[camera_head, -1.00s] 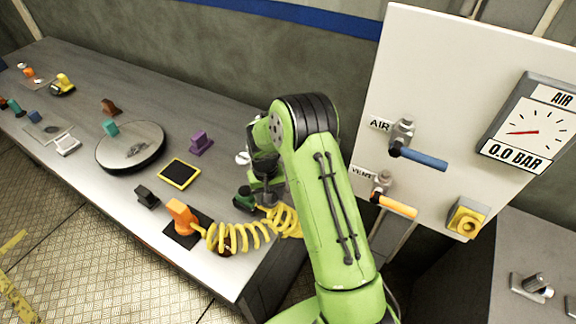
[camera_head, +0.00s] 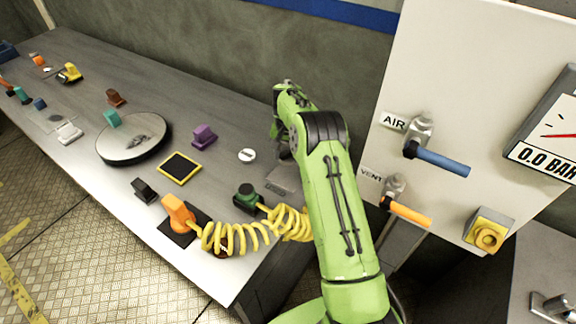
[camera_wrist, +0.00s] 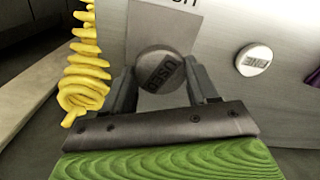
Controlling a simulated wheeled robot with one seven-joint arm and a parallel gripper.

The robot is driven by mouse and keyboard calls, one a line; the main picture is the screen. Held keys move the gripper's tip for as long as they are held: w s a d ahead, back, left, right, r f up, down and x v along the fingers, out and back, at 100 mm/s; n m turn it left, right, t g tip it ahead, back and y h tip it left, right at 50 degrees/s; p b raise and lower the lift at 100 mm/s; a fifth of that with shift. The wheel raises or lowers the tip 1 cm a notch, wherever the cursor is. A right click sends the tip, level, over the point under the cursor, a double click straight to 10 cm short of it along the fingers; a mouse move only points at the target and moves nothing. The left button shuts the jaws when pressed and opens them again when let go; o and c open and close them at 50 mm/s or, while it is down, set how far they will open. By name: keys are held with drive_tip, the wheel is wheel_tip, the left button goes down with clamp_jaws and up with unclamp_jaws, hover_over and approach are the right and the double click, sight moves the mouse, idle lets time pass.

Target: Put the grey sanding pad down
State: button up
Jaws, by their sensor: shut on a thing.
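The grey sanding pad (camera_wrist: 160,70) is a round disc marked USED. In the wrist view it sits between the two fingers of my gripper (camera_wrist: 160,80), which is shut on it. A flat grey square plate (camera_wrist: 165,23) shows behind the pad, with part of a printed label at the picture's top edge. I cannot tell how high the pad is above the plate. In the head view my arm hides the gripper and the pad; the grey plate (camera_head: 283,181) partly shows beside the arm.
A white disc marked FINE (camera_wrist: 254,60) lies right of the plate in the wrist view; it shows left of my arm in the head view (camera_head: 247,155). A valve panel (camera_head: 450,90) stands right.

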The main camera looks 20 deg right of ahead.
sight(288, 157)
wheel_tip(288, 157, down, 4)
drive_tip(key=shift+s+r, duration=0.1)
drive_tip(key=shift+f+b, duration=0.55)
drive_tip(key=shift+f, duration=0.05)
drive_tip(key=o, duration=1.4)
drive_tip(key=shift+r, duration=0.1)
